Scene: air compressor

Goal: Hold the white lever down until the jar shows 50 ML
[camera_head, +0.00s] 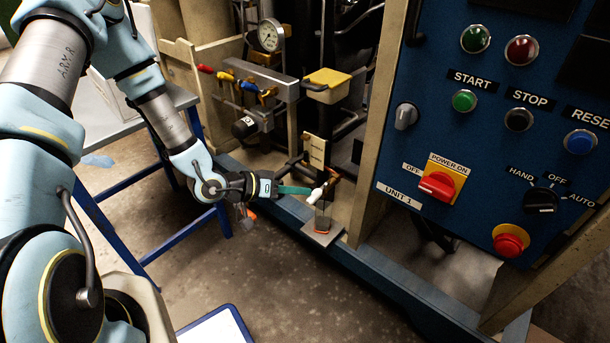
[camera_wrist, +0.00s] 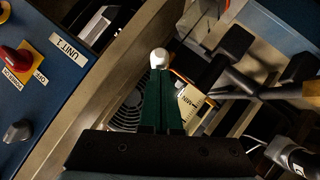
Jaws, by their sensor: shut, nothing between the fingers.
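The white lever (camera_head: 316,195) sticks out from the frame at the front of the compressor, left of the blue panel. Its rounded white end (camera_wrist: 159,58) shows in the wrist view just beyond my fingertips. My gripper (camera_head: 306,190) has its green fingers shut together, with nothing between them. The tips (camera_wrist: 159,75) are at the lever's end; I cannot tell whether they touch or press it. Below the lever, a small dark, see-through jar (camera_head: 323,218) with orange near its base appears to stand on a metal plate (camera_head: 322,236). I cannot read its level.
The blue control panel (camera_head: 480,140) and its beige post (camera_head: 381,130) stand close to the right of my gripper. A beige tag (camera_head: 314,150) is above the lever. Colored valve handles (camera_head: 240,85) and a gauge (camera_head: 269,36) are behind. A blue-legged table (camera_head: 150,125) is at left.

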